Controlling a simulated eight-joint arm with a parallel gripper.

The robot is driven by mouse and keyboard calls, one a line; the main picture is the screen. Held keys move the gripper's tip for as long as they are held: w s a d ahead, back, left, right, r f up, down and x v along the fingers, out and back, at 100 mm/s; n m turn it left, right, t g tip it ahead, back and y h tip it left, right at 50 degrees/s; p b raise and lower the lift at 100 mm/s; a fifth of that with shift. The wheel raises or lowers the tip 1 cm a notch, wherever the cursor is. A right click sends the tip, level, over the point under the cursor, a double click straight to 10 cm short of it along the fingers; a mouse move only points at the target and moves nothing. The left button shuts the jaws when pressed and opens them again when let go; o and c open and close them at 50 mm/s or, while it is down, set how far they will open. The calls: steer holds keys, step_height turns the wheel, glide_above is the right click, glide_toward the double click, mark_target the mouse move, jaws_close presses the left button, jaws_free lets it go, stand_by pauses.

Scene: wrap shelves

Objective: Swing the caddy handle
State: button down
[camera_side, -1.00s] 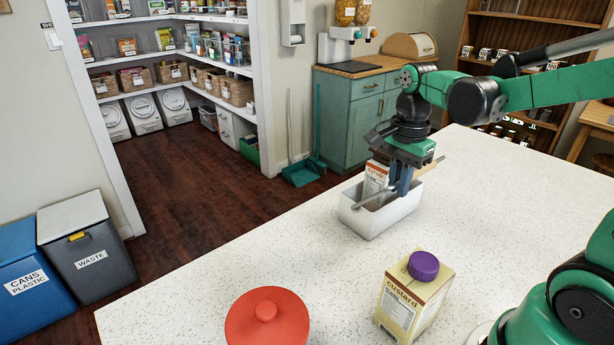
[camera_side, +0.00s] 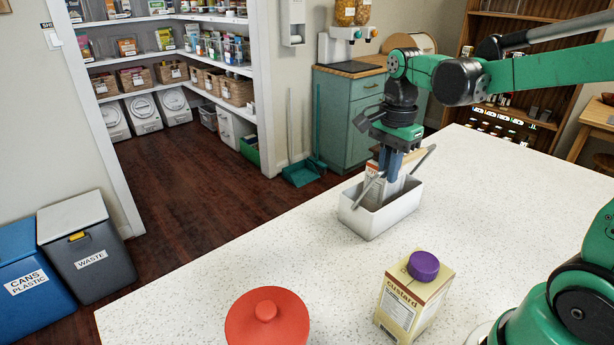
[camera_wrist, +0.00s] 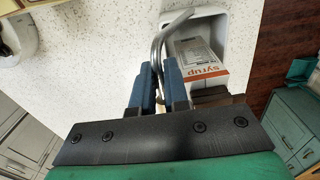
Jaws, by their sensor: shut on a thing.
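The white caddy (camera_side: 376,222) stands on the speckled counter, and its rim also shows in the wrist view (camera_wrist: 208,18). A syrup carton (camera_wrist: 203,64) is inside it; in the side view it is partly hidden behind my gripper. The grey metal handle (camera_wrist: 166,36) has its arms raised above the rim on both sides, and one arm (camera_side: 368,188) shows at the left. My gripper (camera_side: 390,176) is over the caddy, with its blue fingers (camera_wrist: 160,72) shut on the handle. The gripped stretch of the handle is mostly hidden by the fingers.
A custard carton with a purple cap (camera_side: 415,295) stands nearer on the counter. A red round lid (camera_side: 267,318) is at the front edge. The counter (camera_side: 290,250) is clear left of the caddy. A green cabinet (camera_side: 350,115) stands behind, beyond the counter's far edge.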

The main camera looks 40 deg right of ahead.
steer(key=shift+w+r, duration=0.25)
steer(key=shift+w, duration=0.35)
steer(key=shift+w+r, duration=0.2)
steer(key=shift+w, duration=0.55)
steer(key=shift+w+d+r, duration=0.1)
steer(key=shift+w, duration=0.85)
steer(key=c, duration=1)
jaws_free()
steer(key=shift+c, duration=0.2)
